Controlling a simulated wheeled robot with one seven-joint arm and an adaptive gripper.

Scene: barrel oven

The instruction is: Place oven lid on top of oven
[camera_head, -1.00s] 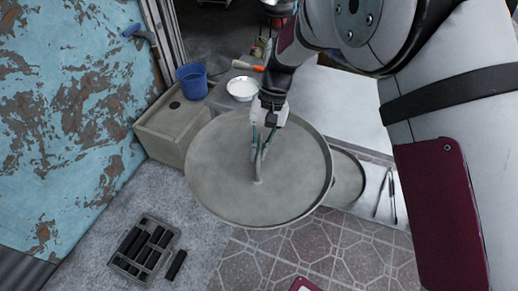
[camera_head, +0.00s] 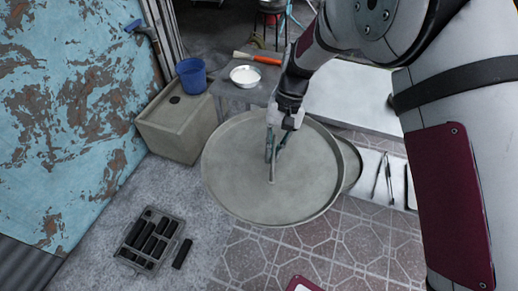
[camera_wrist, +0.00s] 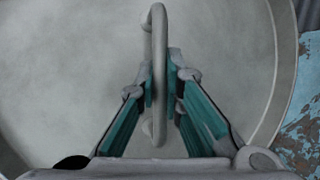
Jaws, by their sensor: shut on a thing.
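The oven lid (camera_head: 235,185) is a wide, round, grey disc with a raised rim and a loop handle (camera_wrist: 159,70) at its middle. My gripper (camera_head: 271,158) is shut on the handle from above, with its teal fingers on either side of the bar in the wrist view (camera_wrist: 161,88). Beneath the lid, a grey round body that looks like the oven (camera_head: 352,168) shows only as a crescent at the lid's right. The lid hides the rest. Whether the lid touches it or hangs just above it, I cannot tell.
A grey box (camera_head: 178,128) with a blue bucket (camera_head: 191,75) stands at the upper left. A white bowl (camera_head: 245,76) and an orange-handled brush (camera_head: 257,58) lie behind. Tongs (camera_head: 389,178) lie at the right. A tray of black pieces (camera_head: 152,240) is on the floor, front left.

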